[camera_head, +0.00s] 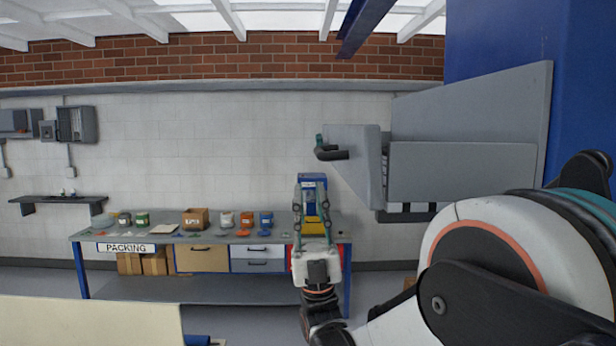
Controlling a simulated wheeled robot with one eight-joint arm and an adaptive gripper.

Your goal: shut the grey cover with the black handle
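The grey cover (358,168) stands out from the left side of a grey housing (462,174), at an angle to the housing's front, and looks open. Its black handle (332,154) sticks out at the cover's left edge, with a small teal piece just above it. My gripper (311,188) points up, below and slightly left of the handle in the picture. Its two fingers are spread apart with nothing seen between them but the background. It appears clear of the handle, though the depth between them is hard to tell.
A packing bench (130,236) with boxes, tins and drawers stands along the back wall. A blue column (500,40) rises at the right. A pale panel (90,325) fills the lower left. Wall boxes (77,124) and a small shelf (60,199) are at the far left.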

